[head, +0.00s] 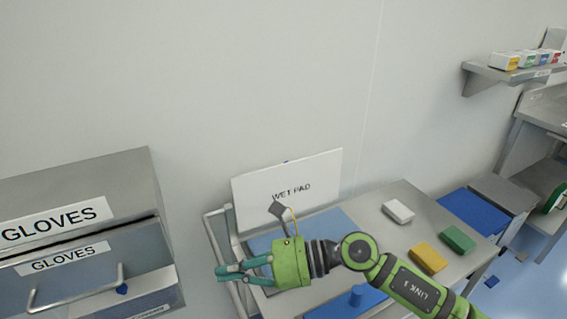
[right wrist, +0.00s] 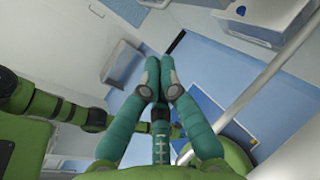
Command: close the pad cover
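The pad cover is a white panel marked WET PAD (head: 292,190), standing open and leaning back at the rear of a metal bench. A flat blue pad (head: 328,222) lies in front of it, partly hidden by my right gripper and arm. My right gripper (head: 221,273) points left, in front of the cover's lower left part and near the bench's left side; contact cannot be told. Its teal fingers are drawn together with nothing seen between them, also in the right wrist view (right wrist: 160,78). My left gripper is not in the head view.
A GLOVES cabinet (head: 80,205) with a drawer handle stands at the left. White (head: 398,211), yellow (head: 429,258) and green (head: 458,239) blocks lie on the bench at right. A metal rail (head: 215,245) runs along the bench's left side. A wall shelf (head: 490,78) holds small boxes.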

